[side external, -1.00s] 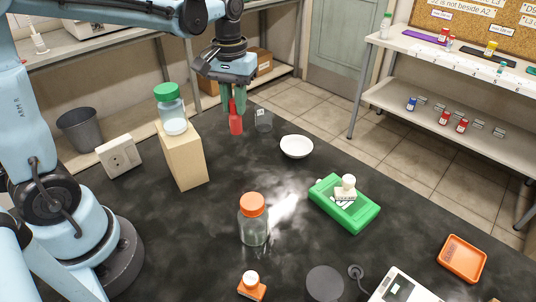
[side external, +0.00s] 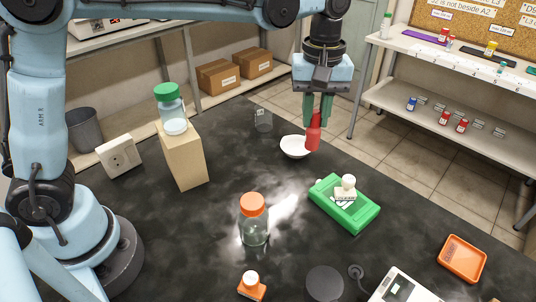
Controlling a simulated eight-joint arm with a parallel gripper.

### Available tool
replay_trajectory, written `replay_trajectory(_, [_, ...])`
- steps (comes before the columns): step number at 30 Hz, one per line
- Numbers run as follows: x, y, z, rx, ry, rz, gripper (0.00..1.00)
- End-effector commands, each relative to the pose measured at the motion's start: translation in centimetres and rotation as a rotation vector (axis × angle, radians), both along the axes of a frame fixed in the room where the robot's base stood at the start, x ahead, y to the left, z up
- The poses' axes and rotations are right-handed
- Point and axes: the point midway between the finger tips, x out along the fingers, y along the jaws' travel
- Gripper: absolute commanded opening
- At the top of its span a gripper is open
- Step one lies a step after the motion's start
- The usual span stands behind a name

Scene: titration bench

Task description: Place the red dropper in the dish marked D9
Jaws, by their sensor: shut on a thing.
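My gripper (side external: 317,110) has green fingers and is shut on the red dropper (side external: 313,137), which hangs upright below them. The dropper's lower end overlaps the right rim of a small white dish (side external: 291,147) in the picture. I cannot tell whether it is above the dish, behind it or touching it. The dish looks empty where it shows; its right edge is partly hidden by the dropper. No D9 mark is readable on any dish. An orange square tray (side external: 462,259) lies at the right of the bench.
A wooden block (side external: 185,162) carries a green-capped jar (side external: 171,110). A clear beaker (side external: 263,120) is behind the dish. An orange-capped bottle (side external: 254,221) stands in front on the black bench.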

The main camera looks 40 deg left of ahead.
Motion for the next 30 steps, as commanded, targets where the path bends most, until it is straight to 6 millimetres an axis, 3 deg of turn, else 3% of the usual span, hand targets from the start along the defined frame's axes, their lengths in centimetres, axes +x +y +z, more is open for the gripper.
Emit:
replay_trajectory(15, [5.9,7.9,-5.9,0.0,0.0,0.006,0.0])
replay_trajectory(22, [6.7,8.9,-7.0,0.0,0.0,0.003,0.0])
replay_trajectory(30, [6.6,8.9,-10.4,0.0,0.0,0.003,0.0])
